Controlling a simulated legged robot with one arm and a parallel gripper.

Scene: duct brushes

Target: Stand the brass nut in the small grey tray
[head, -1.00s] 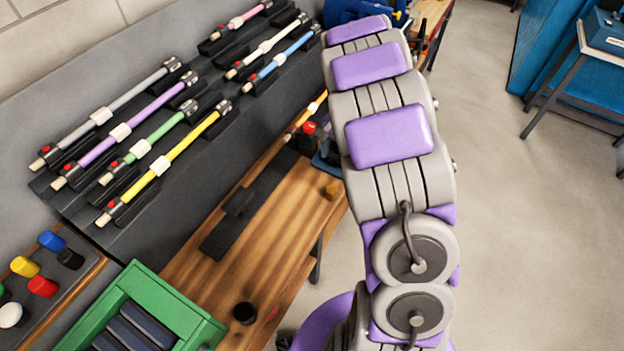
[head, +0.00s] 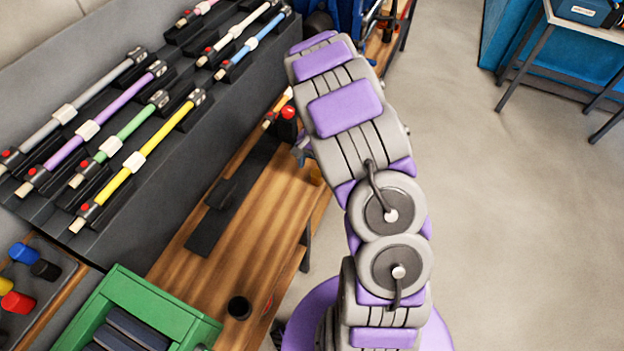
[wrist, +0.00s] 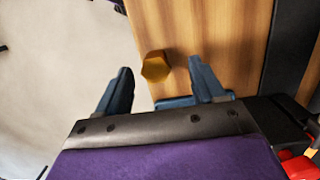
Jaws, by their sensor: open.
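The brass nut (wrist: 155,66) sits on the wooden bench near its edge, seen in the wrist view just beyond and between my fingertips. In the head view only a small part of the nut (head: 315,175) shows beside my arm. My gripper (wrist: 160,80) is open, its two blue fingers spread with nothing held. Its left finger is over the floor side and its right finger over the bench. In the head view my arm hides most of the gripper (head: 301,152). I cannot make out the small grey tray in either view.
The wooden bench (head: 235,240) carries a dark strip (head: 232,195) and a round black piece (head: 239,308). A green crate (head: 150,305) stands at the front. Coloured brushes (head: 145,150) lie on a dark rack at left. Open floor (head: 510,230) is at right.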

